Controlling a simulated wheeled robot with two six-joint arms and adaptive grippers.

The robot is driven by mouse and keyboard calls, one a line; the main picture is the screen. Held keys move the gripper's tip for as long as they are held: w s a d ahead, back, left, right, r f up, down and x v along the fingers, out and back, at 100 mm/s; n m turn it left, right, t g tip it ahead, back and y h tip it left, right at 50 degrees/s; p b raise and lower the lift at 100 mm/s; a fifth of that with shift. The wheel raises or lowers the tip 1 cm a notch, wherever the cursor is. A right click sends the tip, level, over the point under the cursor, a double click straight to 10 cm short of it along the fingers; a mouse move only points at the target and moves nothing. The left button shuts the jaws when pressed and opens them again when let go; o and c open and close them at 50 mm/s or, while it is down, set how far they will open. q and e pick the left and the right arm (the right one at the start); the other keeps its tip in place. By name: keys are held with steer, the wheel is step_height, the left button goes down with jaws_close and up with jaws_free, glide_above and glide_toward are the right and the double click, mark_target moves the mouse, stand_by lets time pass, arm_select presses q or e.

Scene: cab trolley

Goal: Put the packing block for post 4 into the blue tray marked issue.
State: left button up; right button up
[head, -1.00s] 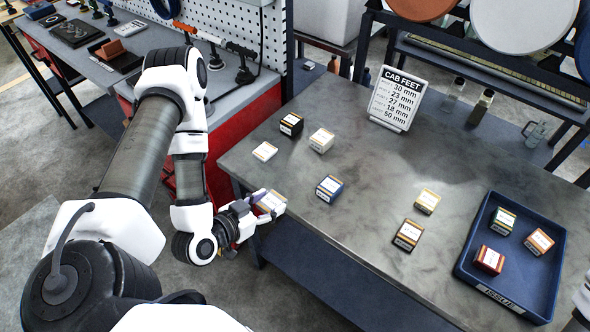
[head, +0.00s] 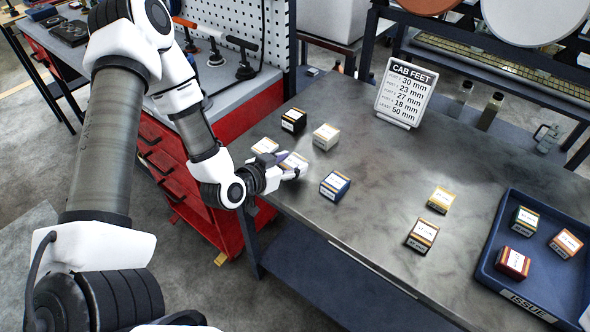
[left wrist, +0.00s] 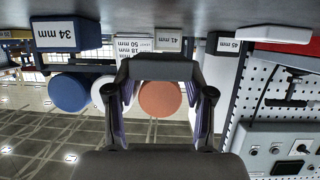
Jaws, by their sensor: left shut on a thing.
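The blue tray (head: 484,268), marked ISSUE on its front, stands at the table's right end. My left gripper (head: 290,165) is shut on a block (head: 293,160) with a white label on top, at the table's left edge beside a low white block (head: 264,147). The label on the held block is too small to read. In the left wrist view a plain dark face (left wrist: 161,68) shows between the fingertips. The CAB FEET sign (head: 405,92) at the back lists heights; its fourth row reads 18 mm. My right gripper is out of view.
Loose blocks on the table are black (head: 293,120), cream (head: 325,136), blue (head: 334,186), yellow (head: 440,199) and brown (head: 421,235). The tray holds a green (head: 525,219), an orange (head: 565,243) and a red block (head: 513,263). The table middle is clear.

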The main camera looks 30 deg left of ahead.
mark_target(295, 162)
arm_select(q)
steer(key=shift+w+a, duration=0.2)
steer(key=shift+w, duration=0.95)
steer(key=shift+w+a+f+p, duration=0.1)
steer(key=shift+w+f+p, duration=0.1)
steer(key=shift+f, duration=0.45)
steer(key=shift+w+f+p, duration=0.15)
steer(key=shift+f+p, duration=0.05)
steer(key=shift+f, duration=0.4)
steer(key=shift+w+f, duration=0.1)
steer(key=shift+f, duration=0.4)
steer(key=o, duration=1.1)
steer(key=shift+o, duration=0.2)
